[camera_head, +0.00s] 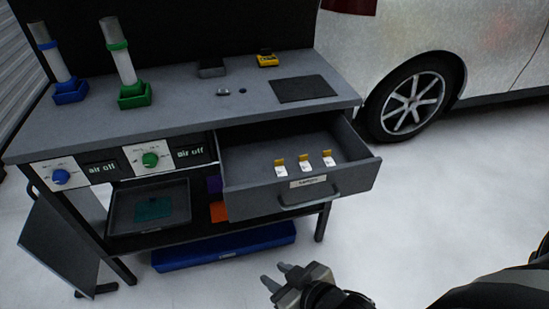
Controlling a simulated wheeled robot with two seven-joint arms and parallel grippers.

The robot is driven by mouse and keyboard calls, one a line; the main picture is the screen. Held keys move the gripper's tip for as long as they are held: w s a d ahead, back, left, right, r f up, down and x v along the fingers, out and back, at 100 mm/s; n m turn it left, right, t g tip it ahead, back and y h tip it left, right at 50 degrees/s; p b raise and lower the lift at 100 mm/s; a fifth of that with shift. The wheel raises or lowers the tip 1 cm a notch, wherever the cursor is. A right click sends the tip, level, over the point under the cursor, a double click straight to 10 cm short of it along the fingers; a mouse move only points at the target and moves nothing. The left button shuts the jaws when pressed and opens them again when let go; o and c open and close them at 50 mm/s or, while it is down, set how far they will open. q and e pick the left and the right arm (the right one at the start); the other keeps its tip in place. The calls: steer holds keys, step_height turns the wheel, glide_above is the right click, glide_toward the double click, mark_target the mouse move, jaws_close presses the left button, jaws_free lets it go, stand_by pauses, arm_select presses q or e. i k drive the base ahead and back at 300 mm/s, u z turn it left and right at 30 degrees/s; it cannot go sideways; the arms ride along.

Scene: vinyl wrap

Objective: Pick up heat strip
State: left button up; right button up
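Several small heat strips, white with yellow ends, lie in a row in the open drawer (240,163) of the workbench. I see a left strip (281,169), a middle strip (305,166) and a right strip (328,160). My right gripper (275,275) is in front of the bench, below and nearer than the drawer. Its two fingers are apart with nothing between them. My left gripper is not in view.
The bench top (190,107) holds a blue-based tube (56,62), a green-based tube (123,64), a dark mat (302,88) and a yellow item (267,60). A lower shelf tray (122,212) and a blue box (225,247) are below. A white car (450,35) stands right. The floor at right is clear.

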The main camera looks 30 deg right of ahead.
mark_target(332, 162)
steer(key=u, duration=2.75)
steer(key=k, duration=1.35)
steer(key=z, duration=1.65)
